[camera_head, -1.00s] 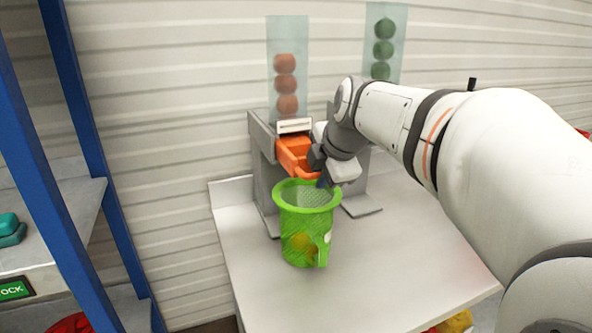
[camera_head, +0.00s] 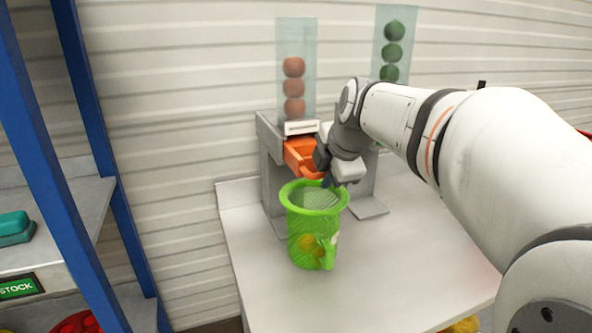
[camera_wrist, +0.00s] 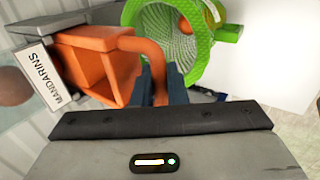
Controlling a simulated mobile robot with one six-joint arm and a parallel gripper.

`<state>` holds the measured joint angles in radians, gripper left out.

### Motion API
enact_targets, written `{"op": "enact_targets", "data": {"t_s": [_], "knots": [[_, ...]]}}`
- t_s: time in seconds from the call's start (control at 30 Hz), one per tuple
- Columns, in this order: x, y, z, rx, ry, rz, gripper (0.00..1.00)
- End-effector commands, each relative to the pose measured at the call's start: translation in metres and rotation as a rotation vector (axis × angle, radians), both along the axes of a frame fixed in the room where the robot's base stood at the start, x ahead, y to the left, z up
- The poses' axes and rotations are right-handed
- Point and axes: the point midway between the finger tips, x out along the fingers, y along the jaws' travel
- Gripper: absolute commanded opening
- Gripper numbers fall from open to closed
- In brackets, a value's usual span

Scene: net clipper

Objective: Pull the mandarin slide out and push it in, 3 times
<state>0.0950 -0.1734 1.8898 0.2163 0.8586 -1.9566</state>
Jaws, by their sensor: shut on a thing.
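The orange mandarin slide (camera_head: 299,155) sticks out from the grey dispenser under a clear tube. Several mandarins (camera_head: 294,87) are stacked in that tube. My gripper (camera_head: 326,181) is at the slide's front end. In the wrist view the slide (camera_wrist: 92,62) shows a box-like body and a curved handle, and my gripper's fingers (camera_wrist: 160,85) are shut on that handle. A green net bag on a round rim (camera_head: 313,225) stands upright below the slide with yellow-orange fruit at its bottom. The label MANDARINS (camera_wrist: 41,77) shows beside the slide.
A second clear tube with green fruit (camera_head: 392,50) stands to the right, its dispenser partly hidden by my arm. The white table (camera_head: 270,290) is clear in front of the bag. A blue-framed shelf (camera_head: 95,150) stands at the left.

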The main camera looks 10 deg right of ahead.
Motion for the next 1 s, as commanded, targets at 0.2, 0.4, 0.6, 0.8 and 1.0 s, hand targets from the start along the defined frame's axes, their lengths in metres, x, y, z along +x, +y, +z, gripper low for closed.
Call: {"op": "enact_targets", "data": {"t_s": [0.2,0.4,0.6,0.8,1.0], "knots": [[0.017,0.003,0.005,-0.001,-0.012,-0.001,0.00],[0.031,0.005,0.005,-0.001,-0.011,-0.001,0.00],[0.044,0.008,0.005,-0.001,-0.011,-0.001,0.00],[0.058,0.011,0.005,-0.002,-0.012,-0.001,0.00],[0.072,0.014,0.005,-0.002,-0.012,-0.001,0.00]]}}
